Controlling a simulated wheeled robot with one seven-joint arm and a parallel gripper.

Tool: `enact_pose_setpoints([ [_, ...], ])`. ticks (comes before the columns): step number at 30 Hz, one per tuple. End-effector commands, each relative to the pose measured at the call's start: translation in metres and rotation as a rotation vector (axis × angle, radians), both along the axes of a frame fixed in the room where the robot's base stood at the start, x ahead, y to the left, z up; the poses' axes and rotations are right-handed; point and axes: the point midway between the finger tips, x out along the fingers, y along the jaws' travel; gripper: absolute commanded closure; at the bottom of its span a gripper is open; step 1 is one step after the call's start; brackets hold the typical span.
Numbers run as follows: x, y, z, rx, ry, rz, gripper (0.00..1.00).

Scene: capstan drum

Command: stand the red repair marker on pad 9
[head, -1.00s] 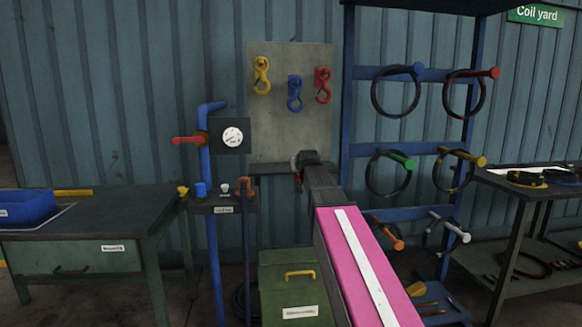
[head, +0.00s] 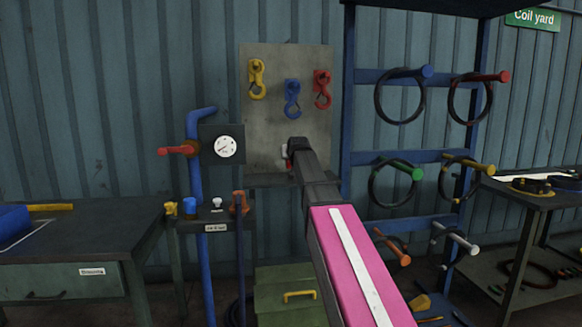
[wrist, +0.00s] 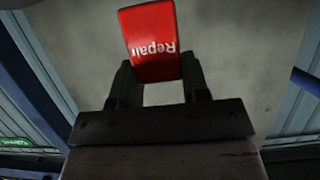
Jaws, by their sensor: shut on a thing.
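The red repair marker (wrist: 153,42) is between the fingers of my gripper (wrist: 158,80) in the wrist view. The white word "Repair" on it reads upside down. My gripper is shut on its lower part as pictured. In the head view, my arm reaches forward and my gripper (head: 289,160) is in front of the lower part of the grey hook board. Only a sliver of red shows there, so the marker is mostly hidden. I cannot make out any pad numbered 9 in either view.
The grey board (head: 262,135) carries yellow, blue and red hooks. A blue rack (head: 350,150) with hung coils stands right of my arm. A blue pipe (head: 196,250) with a gauge (head: 225,147) and small shelf stands left. Benches flank both sides; a green box (head: 272,295) sits below.

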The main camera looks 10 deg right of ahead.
Motion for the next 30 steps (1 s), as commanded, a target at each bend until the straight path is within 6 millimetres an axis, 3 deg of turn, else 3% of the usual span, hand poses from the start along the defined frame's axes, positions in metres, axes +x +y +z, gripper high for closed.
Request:
enact_pose_setpoints([
  [11,0.0,0.0,-0.039,0.0,-0.001,0.0,0.83],
  [22,0.0,0.0,-0.043,0.0,-0.001,0.0,0.83],
  [23,0.0,0.0,-0.044,0.0,-0.001,0.0,0.55],
  [25,0.0,0.0,-0.043,0.0,-0.001,0.0,0.32],
  [30,0.0,0.0,-0.043,0.0,-0.001,0.0,0.32],
])
